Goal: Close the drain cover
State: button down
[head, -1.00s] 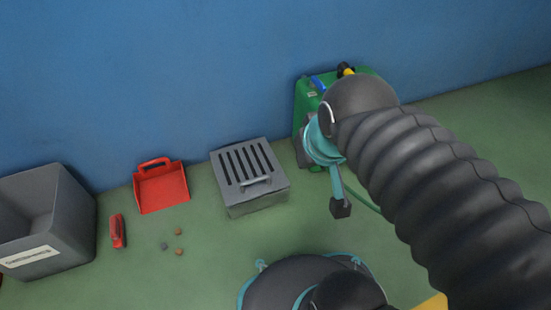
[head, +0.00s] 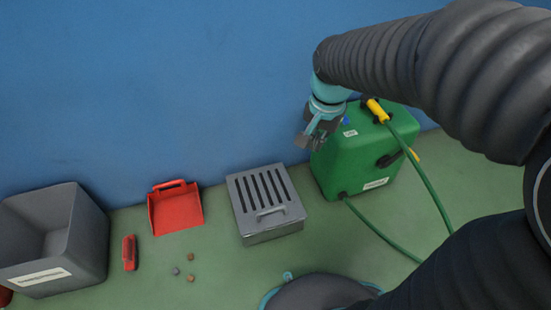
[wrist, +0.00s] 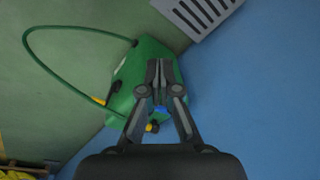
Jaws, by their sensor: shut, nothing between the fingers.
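The drain cover (head: 264,194) is a grey slotted lid with a handle (head: 271,212) on its front part. It lies flat on top of a grey box-like drain (head: 274,233) on the floor by the blue wall. Its slotted corner also shows at the top of the wrist view (wrist: 196,14). My gripper (head: 305,141) is shut and empty. It hangs above and to the right of the cover, in front of the green tank, apart from both as far as I can tell. In the wrist view its fingers (wrist: 158,66) point toward the tank and are together.
A green tank (head: 340,165) with a green hose and yellow nozzle (head: 376,110) stands right of the drain. To the left are a red dustpan (head: 176,212), a red brush (head: 129,252), a grey bin (head: 85,235) and small debris (head: 190,257). The floor before the drain is mostly clear.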

jog(key=w+a+f+m+g+p, duration=0.25)
jog(key=w+a+f+m, duration=0.2)
jog(key=w+f, duration=0.45)
jog(key=m+g+h+p, duration=0.1)
jog(key=m+g, duration=0.2)
jog(key=m, duration=0.1)
send_near(278, 209)
jog(key=shift+t, duration=0.35)
jog(key=b+x, duration=0.1)
jog(key=x, duration=0.5)
jog(key=shift+f, duration=0.25)
jog(key=b+x, duration=0.1)
jog(key=x, duration=0.1)
jog(key=shift+s+f+b, duration=0.2)
jog(key=shift+f+b, duration=0.05)
jog(key=shift+b, duration=0.05)
jog(key=shift+s, duration=0.1)
jog(key=shift+r+p, duration=0.25)
jog(key=shift+p, duration=0.05)
jog(key=d+p+v, duration=0.1)
jog(key=p+v, duration=0.1)
jog(key=v, duration=1.2)
jog(key=shift+s+a+p, duration=0.25)
jog(key=shift+a+p, duration=0.1)
